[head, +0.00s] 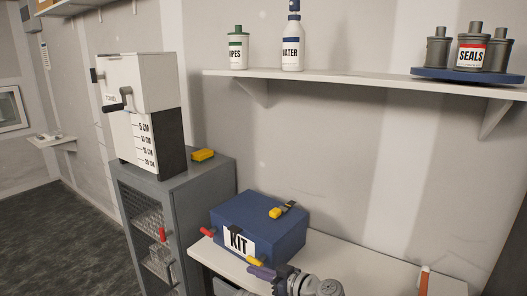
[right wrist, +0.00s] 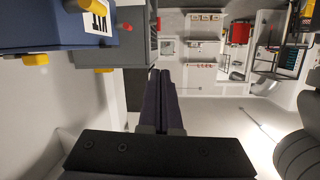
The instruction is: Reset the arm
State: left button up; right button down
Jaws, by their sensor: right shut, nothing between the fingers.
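My right gripper (head: 262,272) is at the bottom middle of the head view, in front of the blue kit box (head: 262,226), with its dark purple fingers pointing left. In the right wrist view its fingers (right wrist: 160,78) lie together, with nothing between them. My right arm's pale wrist links run from it to the lower right. The kit box is closed, with a "KIT" label on its front, and also shows at the upper left of the right wrist view (right wrist: 40,30). I cannot tell whether the fingers touch anything. My left gripper does not show in either view.
The kit box sits on a white bench (head: 372,276). A grey cabinet (head: 186,196) stands left of it, bearing a white box with a centimetre scale (head: 138,85) and a yellow item (head: 203,155). A wall shelf (head: 350,84) holds a wipes canister, a water bottle and seals containers.

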jog(key=s+d+f+m+g+h, duration=0.2)
jog(key=s+d+f+g+h, duration=0.1)
jog(key=f, duration=0.3)
jog(key=s+d+f+m+g+h, duration=0.1)
jog(key=s+d+f+g+h, duration=0.15)
jog(key=f, duration=0.35)
jog(key=s+d+f+m+g+h, duration=0.1)
jog(key=s+d+f+m+h, duration=0.15)
jog(key=d, duration=0.35)
jog(key=s+d+f+m+g+h, duration=0.2)
jog(key=d+m+h, duration=0.15)
jog(key=d, duration=0.35)
jog(key=s+a+n+g+h, duration=0.1)
jog(key=s+a+n+h, duration=0.1)
jog(key=s+a, duration=0.4)
jog(key=a+n, duration=0.1)
jog(key=a, duration=0.3)
jog(key=shift+a+n, duration=0.3)
jog(key=shift+a, duration=0.05)
